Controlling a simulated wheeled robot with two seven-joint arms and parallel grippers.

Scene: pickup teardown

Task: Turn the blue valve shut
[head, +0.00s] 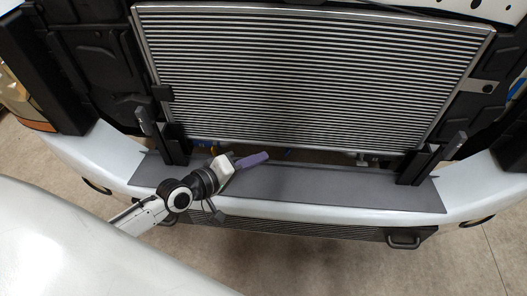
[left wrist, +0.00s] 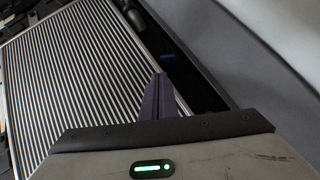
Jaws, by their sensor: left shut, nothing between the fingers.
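My left gripper (head: 267,157) comes in from the lower left, over the grey shelf below the radiator. Its purple fingers are shut and empty, pointing right along the radiator's lower edge. In the left wrist view the closed fingers (left wrist: 160,80) point at the dark gap beside the radiator. I cannot clearly make out the blue valve. Small blue bits show in the gap under the radiator, one just right of the fingertips (head: 288,152) and one left of the gripper (head: 204,142); both are too small to identify. My right gripper is out of view.
The silver-framed radiator (head: 310,75) fills the back. Black upright brackets stand at the left (head: 170,142) and right (head: 432,160) of the grey shelf (head: 330,187). A white bumper (head: 95,160) curves in front. The shelf right of my gripper is clear.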

